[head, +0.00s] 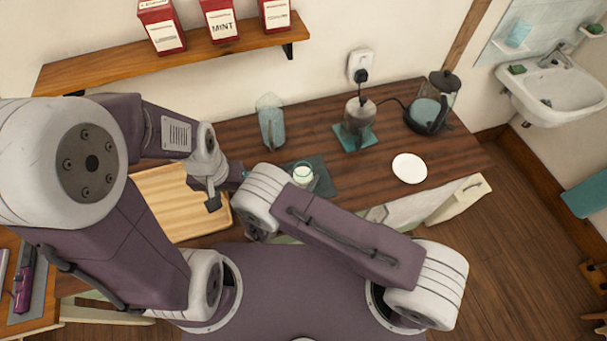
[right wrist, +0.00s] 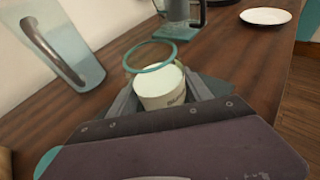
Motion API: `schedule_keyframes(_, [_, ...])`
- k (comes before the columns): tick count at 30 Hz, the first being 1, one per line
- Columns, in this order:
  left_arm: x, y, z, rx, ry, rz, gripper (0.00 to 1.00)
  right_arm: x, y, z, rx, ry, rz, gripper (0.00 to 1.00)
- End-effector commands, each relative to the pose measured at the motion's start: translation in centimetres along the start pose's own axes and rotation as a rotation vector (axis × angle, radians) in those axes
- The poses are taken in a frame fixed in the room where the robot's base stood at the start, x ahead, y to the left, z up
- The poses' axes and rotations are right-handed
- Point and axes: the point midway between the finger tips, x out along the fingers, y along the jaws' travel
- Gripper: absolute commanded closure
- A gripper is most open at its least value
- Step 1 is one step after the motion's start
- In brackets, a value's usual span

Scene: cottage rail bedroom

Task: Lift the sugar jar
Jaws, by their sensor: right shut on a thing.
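The sugar jar (right wrist: 160,90) is a small pale jar with white contents, lettering on its front and a clear upper part ringed by a teal rim. In the head view the jar (head: 302,174) is over a dark teal mat (head: 324,183), just beyond my right wrist. My right gripper (right wrist: 162,94) is shut on the jar, one finger at each side. In the head view its fingers are hidden behind my arm. Whether the jar's base touches the mat is hidden. My left gripper (head: 212,200) is near the wooden tray; its fingers are too unclear to judge.
A glass jug (head: 270,120) stands behind the jar. A grinder-like appliance (head: 358,118) on a teal mat, a kettle (head: 432,105) and a white plate (head: 409,168) are to the right. The wooden tray (head: 165,195) is left. A shelf (head: 150,58) with red tins hangs above.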

Motion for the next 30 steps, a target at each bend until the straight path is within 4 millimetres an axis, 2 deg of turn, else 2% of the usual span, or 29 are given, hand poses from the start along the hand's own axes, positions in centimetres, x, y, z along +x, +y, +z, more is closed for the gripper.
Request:
schedule_keyframes(8, [0.0, 0.0, 0.0, 0.0, 0.0, 0.0, 0.42, 0.0, 0.0, 0.2, 0.001, -0.002, 0.0, 1.0])
schedule_keyframes(14, [0.1, 0.0, 0.0, 0.0, 0.0, 0.0, 0.42, -0.4, 0.1, 1.2, 0.002, -0.002, 0.0, 1.0])
schedule_keyframes(30, [0.7, 0.0, 0.0, 0.0, 0.0, 0.0, 0.42, -2.5, 0.0, 7.0, 0.003, -0.002, 0.0, 1.0])
